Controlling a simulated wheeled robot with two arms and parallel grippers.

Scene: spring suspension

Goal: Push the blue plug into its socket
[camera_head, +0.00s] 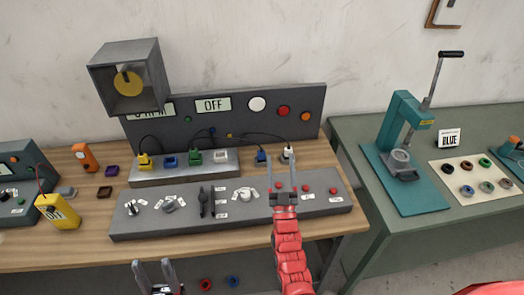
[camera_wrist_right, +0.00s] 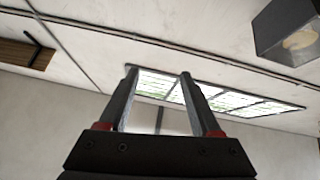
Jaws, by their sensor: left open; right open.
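The blue plug (camera_head: 261,157) stands on the wooden bench just right of the grey socket block (camera_head: 185,177). The blue socket (camera_head: 170,161) on the block looks empty, between the yellow plug (camera_head: 144,160) and the green plug (camera_head: 195,157). My right gripper (camera_head: 281,168) is open, its fingers pointing up in front of the panel, close to the blue plug in the picture; contact cannot be told. In the right wrist view its open fingers (camera_wrist_right: 161,85) have nothing between them. My left gripper (camera_head: 154,265) is open and empty at the bottom edge, in front of the bench.
A white socket (camera_head: 220,156) looks empty; a whitish plug (camera_head: 288,153) is right of the blue one. Thin cables hang before the back panel (camera_head: 310,105). A sloped control panel (camera_head: 235,222) with knobs and red buttons fills the bench front. A green press (camera_head: 405,140) stands on the right table.

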